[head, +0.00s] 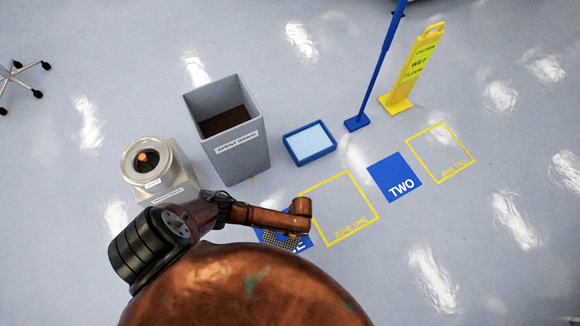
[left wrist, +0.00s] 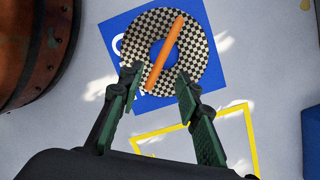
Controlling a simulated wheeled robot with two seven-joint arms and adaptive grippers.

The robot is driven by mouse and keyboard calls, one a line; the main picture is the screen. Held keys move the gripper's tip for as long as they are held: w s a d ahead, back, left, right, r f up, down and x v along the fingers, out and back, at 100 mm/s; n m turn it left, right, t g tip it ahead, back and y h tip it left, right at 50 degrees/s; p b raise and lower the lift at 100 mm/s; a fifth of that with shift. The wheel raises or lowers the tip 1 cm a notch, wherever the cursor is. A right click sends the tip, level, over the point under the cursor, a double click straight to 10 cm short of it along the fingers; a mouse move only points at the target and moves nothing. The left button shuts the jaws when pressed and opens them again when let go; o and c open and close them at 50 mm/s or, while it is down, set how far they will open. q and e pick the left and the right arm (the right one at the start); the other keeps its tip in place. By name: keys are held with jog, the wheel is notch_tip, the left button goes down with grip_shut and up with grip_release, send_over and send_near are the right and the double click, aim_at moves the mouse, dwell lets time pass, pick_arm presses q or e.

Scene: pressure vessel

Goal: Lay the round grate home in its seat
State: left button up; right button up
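The round grate (left wrist: 190,72) is a flat checkered ring with a central hole and an orange bar (left wrist: 165,50) across it. It lies over a blue floor square (left wrist: 215,80). The bar's near end appears between the fingertips, not gripped. In the head view this gripper is hidden. My right gripper is in neither view. I cannot make out the grate's seat.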

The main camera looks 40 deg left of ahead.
pick_arm(q)
jog(key=f+b, duration=0.1)
jog(key=f+m+y+b, duration=0.1)
jog(key=f+m+g+b, duration=0.1)
jog(key=b, duration=0.1)
jog(key=shift+s+a+f+y, duration=0.25)
jog(key=shift+s+a+y, duration=0.05)
jog(key=shift+s, duration=0.05)
jog(key=shift+a+b, duration=0.1)
jog(key=shift+b, duration=0.2)
jog(key=shift+s+a+f, duration=0.1)
jog(key=shift+f, duration=0.1)
jog(key=shift+b+x, duration=0.75)
jog(key=shift+x, duration=0.3)
jog(key=b+x, duration=0.2)
jog(key=x, duration=0.1)
jog(key=b+x, duration=0.1)
jog(key=shift+w+d+f, duration=0.25)
jog(key=shift+w+f, duration=0.05)
jog(key=shift+f, duration=0.15)
jog(key=shift+f+b, duration=0.2)
jog(key=shift+b, duration=0.2)
jog(key=shift+a, duration=0.1)
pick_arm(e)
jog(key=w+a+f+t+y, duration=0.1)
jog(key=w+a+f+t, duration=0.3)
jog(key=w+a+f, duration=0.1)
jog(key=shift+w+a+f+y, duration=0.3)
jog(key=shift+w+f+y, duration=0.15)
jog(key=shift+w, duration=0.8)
